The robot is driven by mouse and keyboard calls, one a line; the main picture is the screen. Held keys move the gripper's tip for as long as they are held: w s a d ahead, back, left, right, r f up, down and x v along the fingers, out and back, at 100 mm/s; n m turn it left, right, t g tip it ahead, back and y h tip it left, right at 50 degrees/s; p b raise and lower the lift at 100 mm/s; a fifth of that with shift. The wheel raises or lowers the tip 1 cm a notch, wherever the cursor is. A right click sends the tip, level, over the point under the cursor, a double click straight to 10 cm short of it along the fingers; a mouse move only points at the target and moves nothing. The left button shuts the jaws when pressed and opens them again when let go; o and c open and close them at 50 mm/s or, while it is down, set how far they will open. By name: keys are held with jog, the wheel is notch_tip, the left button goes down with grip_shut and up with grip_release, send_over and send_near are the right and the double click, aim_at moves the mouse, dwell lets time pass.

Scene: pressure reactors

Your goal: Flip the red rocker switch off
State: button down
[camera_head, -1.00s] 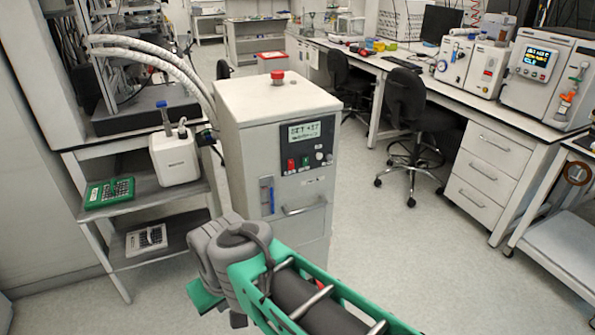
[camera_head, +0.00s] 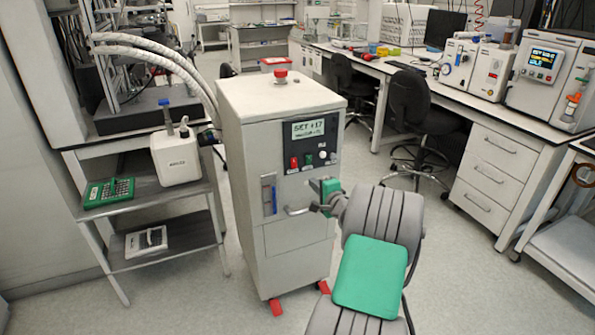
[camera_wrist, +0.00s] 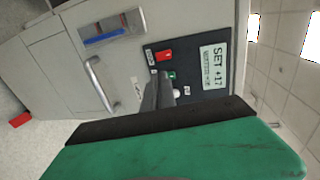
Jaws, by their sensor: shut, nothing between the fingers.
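The red rocker switch (camera_head: 294,162) is on the dark control panel (camera_head: 320,153) of the grey cabinet, at the panel's lower left. It also shows in the wrist view (camera_wrist: 164,56), unobstructed. My gripper (camera_head: 317,207) is in front of the cabinet, below and to the right of the switch in the head view. In the wrist view my fingers (camera_wrist: 158,82) are shut and empty, pointing toward the panel, with their tips appearing close to the red switch. I cannot tell whether they touch the panel.
A small green switch (camera_wrist: 171,75) and a white knob (camera_head: 323,155) are beside the red switch. The display (camera_head: 308,131) reads SET +17. A bar handle (camera_wrist: 98,84) sticks out below the panel. A red button (camera_head: 280,76) tops the cabinet. Open floor lies to the right.

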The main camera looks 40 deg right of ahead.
aim_at(294, 166)
jog(key=shift+w, duration=0.1)
jog(key=p+x, duration=0.2)
jog(key=x, duration=1.2)
